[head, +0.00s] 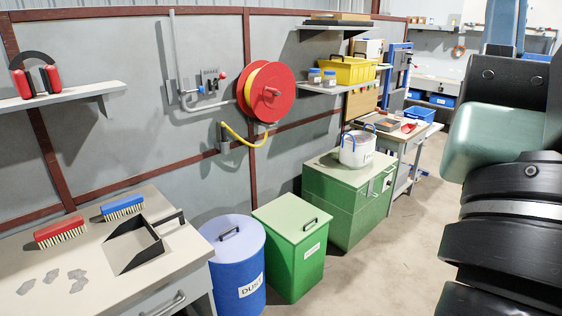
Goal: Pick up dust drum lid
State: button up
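The dust drum (241,281) is a blue cylinder with a white "DUST" label, standing on the floor at the lower middle. Its lid (216,239) is pale lavender-blue, flat and round, and sits on the drum. A dark bar handle (229,233) stands on the lid. My arm fills the right side of the head view in black and pale green, well apart from the drum. My gripper is not in the picture.
A green bin (291,248) with a handled lid stands close right of the drum. A workbench (60,278) with brushes (121,207), a dustpan (140,247) and grey scraps is close left. A green cabinet (345,209) bears a white bucket (356,150). Floor (400,260) is clear at right.

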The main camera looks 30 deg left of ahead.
aim_at(230, 235)
jog(key=i+j+u, duration=0.1)
jog(key=j+u, duration=0.15)
jog(key=u, duration=0.15)
jog(key=i+j+u, duration=0.1)
jog(key=j+u, duration=0.15)
jog(key=u, duration=0.2)
jog(key=i+j+u, duration=0.15)
jog(key=u, duration=0.25)
jog(key=i+j+u, duration=0.15)
jog(key=u, duration=0.3)
jog(key=i+j+u, duration=0.15)
jog(key=i, duration=0.5)
jog(key=i+j+u, duration=0.15)
jog(key=i, duration=0.5)
jog(key=k, duration=2.25)
